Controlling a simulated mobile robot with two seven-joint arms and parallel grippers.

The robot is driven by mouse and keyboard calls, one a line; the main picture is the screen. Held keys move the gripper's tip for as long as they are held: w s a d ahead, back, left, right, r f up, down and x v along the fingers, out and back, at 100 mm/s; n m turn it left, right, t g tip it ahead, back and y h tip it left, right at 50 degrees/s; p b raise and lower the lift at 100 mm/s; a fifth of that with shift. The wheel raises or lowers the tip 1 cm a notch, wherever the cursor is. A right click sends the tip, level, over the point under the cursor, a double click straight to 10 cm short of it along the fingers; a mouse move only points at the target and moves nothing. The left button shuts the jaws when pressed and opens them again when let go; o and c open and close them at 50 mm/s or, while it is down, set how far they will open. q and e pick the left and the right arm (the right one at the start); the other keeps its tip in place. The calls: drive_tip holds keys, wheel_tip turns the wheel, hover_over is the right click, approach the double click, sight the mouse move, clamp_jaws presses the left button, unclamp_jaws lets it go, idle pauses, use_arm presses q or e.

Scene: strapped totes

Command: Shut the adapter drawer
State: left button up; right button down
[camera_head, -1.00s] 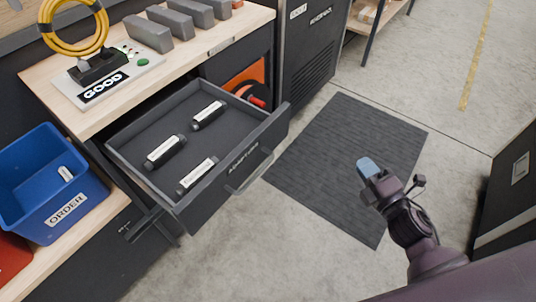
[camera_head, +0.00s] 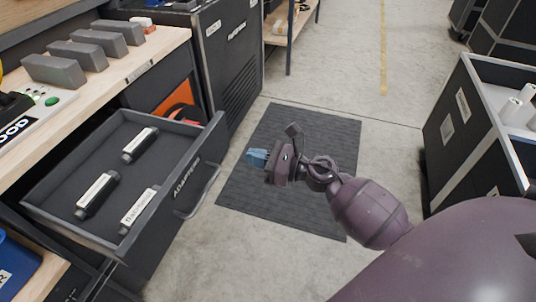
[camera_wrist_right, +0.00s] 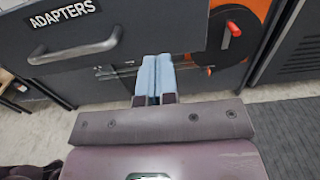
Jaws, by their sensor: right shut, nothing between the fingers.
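The dark grey adapter drawer (camera_head: 190,182) stands pulled out below the wooden bench in the head view, with three black-and-white adapters lying in it. Its front carries an ADAPTERS label and a bar handle (camera_head: 199,192). In the right wrist view the drawer front (camera_wrist_right: 140,27) fills the upper left, with the handle (camera_wrist_right: 75,50) left of my fingers. My right gripper (camera_head: 254,158) is shut and empty, to the right of the drawer front and apart from it in the head view. Its blue fingertips show in the wrist view (camera_wrist_right: 154,75). My left gripper is not in view.
The bench (camera_head: 150,58) holds several grey blocks. A black cabinet (camera_head: 233,60) stands beyond the drawer. A dark mat (camera_head: 335,135) covers the floor below my right arm. A dark case with white items in it (camera_head: 455,130) stands at the right.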

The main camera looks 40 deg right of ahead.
sight(217, 148)
drive_tip(key=x, duration=0.7)
drive_tip(key=shift+w+a, duration=0.25)
drive_tip(key=shift+a, duration=0.05)
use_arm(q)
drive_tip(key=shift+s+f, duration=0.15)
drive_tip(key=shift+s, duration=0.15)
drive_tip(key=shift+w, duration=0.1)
use_arm(e)
drive_tip(key=shift+w, duration=0.1)
